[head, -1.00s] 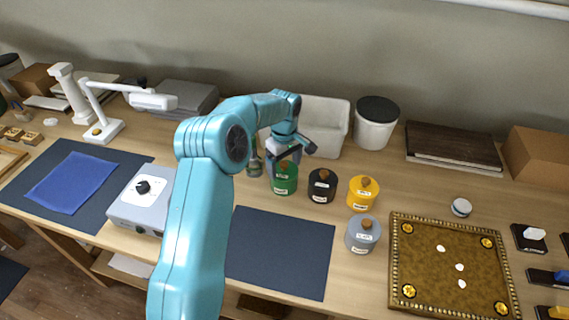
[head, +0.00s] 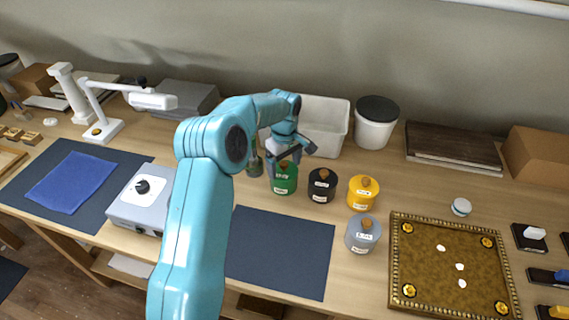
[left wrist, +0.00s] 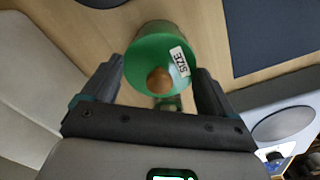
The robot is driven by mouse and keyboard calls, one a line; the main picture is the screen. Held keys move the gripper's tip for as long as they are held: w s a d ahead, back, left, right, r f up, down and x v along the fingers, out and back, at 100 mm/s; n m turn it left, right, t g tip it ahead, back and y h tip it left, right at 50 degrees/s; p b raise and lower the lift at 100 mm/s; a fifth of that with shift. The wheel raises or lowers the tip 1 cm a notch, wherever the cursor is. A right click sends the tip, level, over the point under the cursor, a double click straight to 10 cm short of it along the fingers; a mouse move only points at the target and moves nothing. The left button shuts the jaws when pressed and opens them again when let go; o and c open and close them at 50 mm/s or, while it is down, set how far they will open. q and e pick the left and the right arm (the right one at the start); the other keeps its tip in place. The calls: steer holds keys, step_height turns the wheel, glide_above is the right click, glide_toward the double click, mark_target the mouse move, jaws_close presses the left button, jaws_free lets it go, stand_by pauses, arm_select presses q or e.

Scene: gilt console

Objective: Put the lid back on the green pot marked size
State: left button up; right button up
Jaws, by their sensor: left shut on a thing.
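The green pot (head: 285,185) stands on the table left of the black pot, with a white label on its front. A green lid (left wrist: 150,50) with a brown knob and a white label reading SIZE fills the space between my fingers in the left wrist view. My left gripper (head: 284,160) is over the pot, its fingers on either side of the lid and shut on it; the fingers also show in the left wrist view (left wrist: 160,72). The lid is at the pot's top; whether it is fully seated I cannot tell. My right gripper is not in view.
A black pot (head: 322,186), a yellow pot (head: 361,196) and a grey pot (head: 362,238) stand to the right. A dark green bottle (head: 254,163) is close on the left. A white bin (head: 325,122) stands behind. A dark mat (head: 280,250) lies clear in front.

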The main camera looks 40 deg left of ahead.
arm_select(q)
steer(key=shift+f, duration=0.1)
stand_by(0.7)
steer(key=o, duration=0.8)
steer(key=shift+r+p, duration=2.4)
steer(key=shift+r, duration=1.15)
jaws_close()
